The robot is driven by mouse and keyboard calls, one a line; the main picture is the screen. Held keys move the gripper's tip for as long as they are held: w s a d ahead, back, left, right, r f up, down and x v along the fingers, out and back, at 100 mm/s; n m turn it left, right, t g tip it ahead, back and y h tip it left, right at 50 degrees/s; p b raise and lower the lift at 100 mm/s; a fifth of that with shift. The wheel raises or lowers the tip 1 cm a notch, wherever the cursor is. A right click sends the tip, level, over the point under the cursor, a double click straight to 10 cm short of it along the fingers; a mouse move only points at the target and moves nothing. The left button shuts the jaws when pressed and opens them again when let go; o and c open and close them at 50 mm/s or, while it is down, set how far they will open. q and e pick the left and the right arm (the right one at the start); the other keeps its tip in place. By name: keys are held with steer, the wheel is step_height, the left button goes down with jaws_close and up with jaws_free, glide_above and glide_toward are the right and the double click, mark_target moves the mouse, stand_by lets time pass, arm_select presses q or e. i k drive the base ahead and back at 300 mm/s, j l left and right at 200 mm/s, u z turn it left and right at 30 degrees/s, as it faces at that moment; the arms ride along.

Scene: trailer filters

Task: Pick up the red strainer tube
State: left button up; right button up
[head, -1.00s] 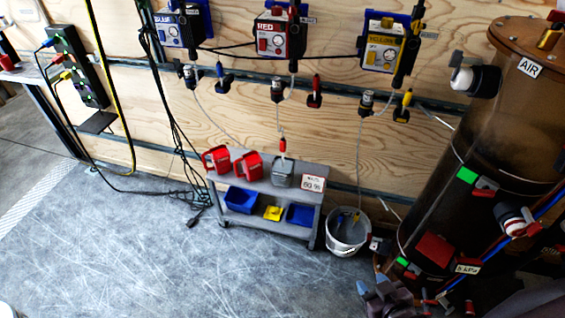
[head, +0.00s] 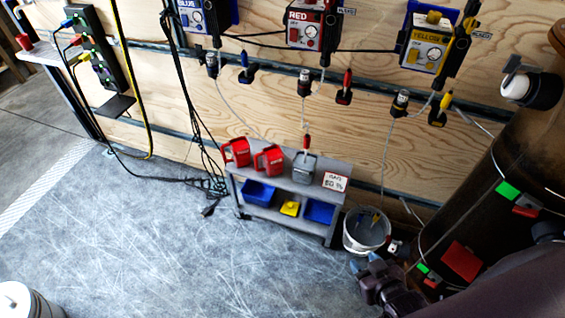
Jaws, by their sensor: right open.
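The red strainer tube (head: 307,142) hangs below the red pump box (head: 310,25) on a thin clear line. Its red end stands upright at the grey cup (head: 304,167) on the cart top; whether its tip is inside the cup is too small to tell. My right gripper (head: 367,268) is at the lower right, open and empty, in front of the white bucket. It is apart from the tube, lower and to its right. My left gripper is not in view.
Two red jugs (head: 268,160) stand left of the cup on the grey cart (head: 285,215), with blue and yellow bins below. The white bucket (head: 365,232) and brown tank (head: 480,215) are on the right. Cables hang at left. The floor (head: 150,250) in front is clear.

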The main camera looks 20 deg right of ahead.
mark_target(306, 138)
steer(key=i+j+u, duration=0.1)
steer(key=i+u, duration=0.15)
steer(key=u, duration=0.15)
steer(key=i+u, duration=0.5)
steer(key=u, duration=0.25)
steer(key=i+u, duration=0.25)
steer(key=i, duration=0.95)
steer(key=i+z, duration=0.25)
steer(key=i, duration=0.2)
steer(key=i+j+z, duration=0.3)
steer(key=i, duration=0.15)
steer(key=z, duration=0.5)
steer(key=l+z, duration=0.1)
steer(key=z, duration=0.85)
steer(key=l+z, duration=0.1)
steer(key=z, duration=0.85)
steer(key=l+z, duration=0.1)
steer(key=z, duration=0.35)
steer(key=l+z, duration=0.2)
steer(key=i+l+z, duration=0.2)
